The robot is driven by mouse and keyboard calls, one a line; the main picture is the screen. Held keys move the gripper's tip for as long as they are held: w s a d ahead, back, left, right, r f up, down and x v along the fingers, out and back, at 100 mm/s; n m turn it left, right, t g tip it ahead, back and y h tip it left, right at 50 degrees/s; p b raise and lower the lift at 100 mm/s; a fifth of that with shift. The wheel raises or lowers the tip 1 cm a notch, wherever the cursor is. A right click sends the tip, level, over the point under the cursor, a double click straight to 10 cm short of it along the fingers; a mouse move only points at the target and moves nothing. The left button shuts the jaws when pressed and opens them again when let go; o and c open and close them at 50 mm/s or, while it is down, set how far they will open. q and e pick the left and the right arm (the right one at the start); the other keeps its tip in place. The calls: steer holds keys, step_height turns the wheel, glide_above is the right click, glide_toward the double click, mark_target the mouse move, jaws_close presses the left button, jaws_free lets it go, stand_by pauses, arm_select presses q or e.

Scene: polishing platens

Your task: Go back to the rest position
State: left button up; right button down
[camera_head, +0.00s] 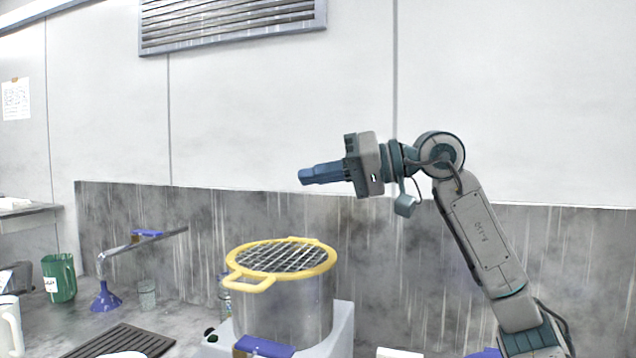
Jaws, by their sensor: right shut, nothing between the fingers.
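My right gripper (306,176) is raised in the air in front of the pale wall, with its arm (481,237) coming up from the lower right. Its blue fingers are shut and empty, and they point left. It is well above a clear pot (285,312) with a yellow-rimmed mesh cover (279,245), apart from it. My left gripper is not in view.
The pot stands on a white base unit (341,328) on the grey counter. A blue funnel (105,298), a green mug (60,279), a metal tap-like arm (142,243) and a dark slatted mat (121,341) are at left. The air around the right gripper is clear.

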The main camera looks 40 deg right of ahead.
steer(key=shift+s+r, duration=0.15)
steer(key=shift+s, duration=0.2)
steer(key=shift+w, duration=0.1)
